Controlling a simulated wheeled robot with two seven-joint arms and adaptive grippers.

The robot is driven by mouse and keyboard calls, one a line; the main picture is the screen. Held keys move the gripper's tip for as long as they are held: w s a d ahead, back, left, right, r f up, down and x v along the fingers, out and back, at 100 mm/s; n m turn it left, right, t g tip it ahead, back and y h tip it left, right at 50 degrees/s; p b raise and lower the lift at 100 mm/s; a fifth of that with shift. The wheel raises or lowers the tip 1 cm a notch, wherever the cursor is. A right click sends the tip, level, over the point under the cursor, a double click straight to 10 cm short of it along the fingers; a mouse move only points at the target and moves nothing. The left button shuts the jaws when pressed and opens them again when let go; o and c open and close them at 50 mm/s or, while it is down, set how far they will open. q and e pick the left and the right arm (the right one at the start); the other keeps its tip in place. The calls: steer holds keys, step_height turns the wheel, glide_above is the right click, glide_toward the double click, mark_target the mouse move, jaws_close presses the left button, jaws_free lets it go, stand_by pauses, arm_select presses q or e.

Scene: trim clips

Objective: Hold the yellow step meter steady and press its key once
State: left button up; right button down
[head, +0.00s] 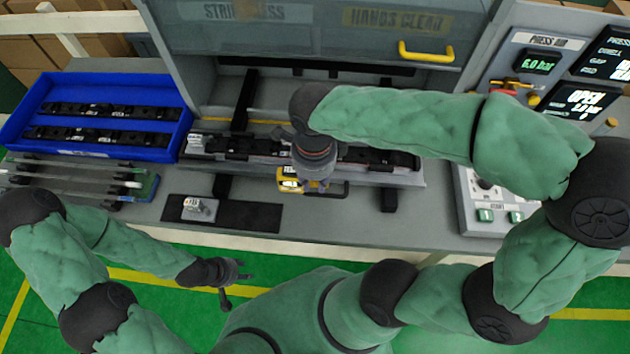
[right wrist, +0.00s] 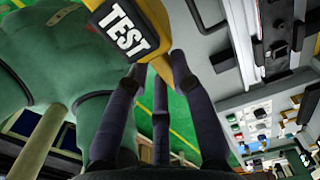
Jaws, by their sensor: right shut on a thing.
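In the right wrist view, the fingers of my right gripper (right wrist: 158,78) are shut on the yellow body of the step meter (right wrist: 160,67). My left gripper (head: 242,279) hangs low in front of the bench, apart from the meter. Its fingers are spread and empty.
A dark rail with trim parts (head: 375,157) lies behind the meter. A blue tray (head: 110,85) stands at the left. A black mat (head: 250,216) bears a small pale device (head: 198,207). A press panel (head: 538,62) stands at the right. The floor before the bench is clear.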

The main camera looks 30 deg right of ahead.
steer(key=w+d+f, duration=0.2)
steer(key=w+f, duration=0.1)
steer(key=w+d+f+p, duration=0.1)
steer(key=w+d+f, duration=0.2)
steer(key=w+d+f+p, duration=0.1)
steer(key=w+d+f, duration=0.1)
steer(key=w+f, duration=0.1)
steer(key=shift+w+d+f, duration=0.2)
steer(key=shift+w+f, duration=0.1)
steer(key=shift+f, duration=0.25)
steer(key=shift+w+d+f, duration=0.2)
steer(key=shift+d+f, duration=0.1)
steer(key=shift+f, duration=0.15)
steer(key=shift+f+b, duration=0.1)
steer(key=shift+b, duration=0.25)
steer(key=shift+f+b, duration=0.55)
steer(key=shift+b, duration=0.1)
steer(key=shift+f+b, duration=0.15)
steer(key=shift+b, duration=0.15)
steer(key=shift+s+a+f, duration=0.1)
steer(key=shift+s+f, duration=0.05)
steer(key=shift+s, duration=0.05)
stand_by(0.9)
